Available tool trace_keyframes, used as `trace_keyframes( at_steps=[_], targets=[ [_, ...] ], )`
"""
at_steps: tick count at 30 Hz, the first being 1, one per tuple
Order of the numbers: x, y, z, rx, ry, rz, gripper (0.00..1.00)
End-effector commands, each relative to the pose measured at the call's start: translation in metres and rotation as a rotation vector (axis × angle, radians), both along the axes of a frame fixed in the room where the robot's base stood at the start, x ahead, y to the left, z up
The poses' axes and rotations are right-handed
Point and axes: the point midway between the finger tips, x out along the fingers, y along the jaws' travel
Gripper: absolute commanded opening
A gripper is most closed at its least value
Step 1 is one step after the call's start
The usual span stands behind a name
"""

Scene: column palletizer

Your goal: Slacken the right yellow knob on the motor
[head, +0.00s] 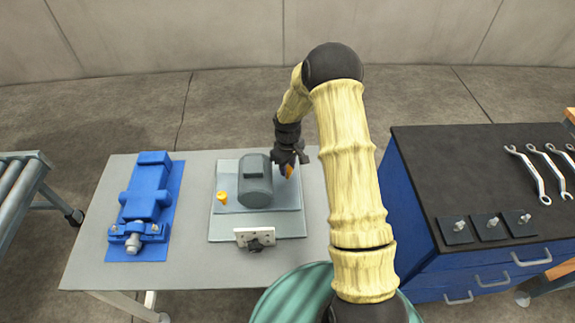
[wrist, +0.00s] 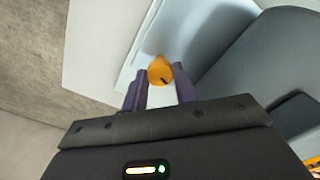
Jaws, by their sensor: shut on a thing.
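The grey motor (head: 256,180) sits on a light plate in the middle of the table. The left yellow knob (head: 222,197) stands on the plate to the left of the motor. The right yellow knob (head: 289,171) is to the right of the motor, partly hidden by my gripper (head: 287,163). In the wrist view the right yellow knob (wrist: 159,70) is between the fingertips of my gripper (wrist: 160,84), which is shut on it. The motor (wrist: 255,75) fills the right side of that view, beside the fingers.
A blue vise-like fixture (head: 145,208) is on the table's left side. A bracket (head: 255,238) stands at the front of the plate. A blue cabinet (head: 450,150) with several wrenches on its dark top stands to the right.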

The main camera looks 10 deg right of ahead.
Motion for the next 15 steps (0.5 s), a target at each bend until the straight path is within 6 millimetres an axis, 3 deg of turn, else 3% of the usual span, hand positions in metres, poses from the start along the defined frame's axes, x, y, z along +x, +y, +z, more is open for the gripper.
trace_keyframes(
  at_steps=[15],
  targets=[
    [0.0009, 0.0, 0.0011, 0.001, -0.002, 0.291, 0.06]
  ],
)
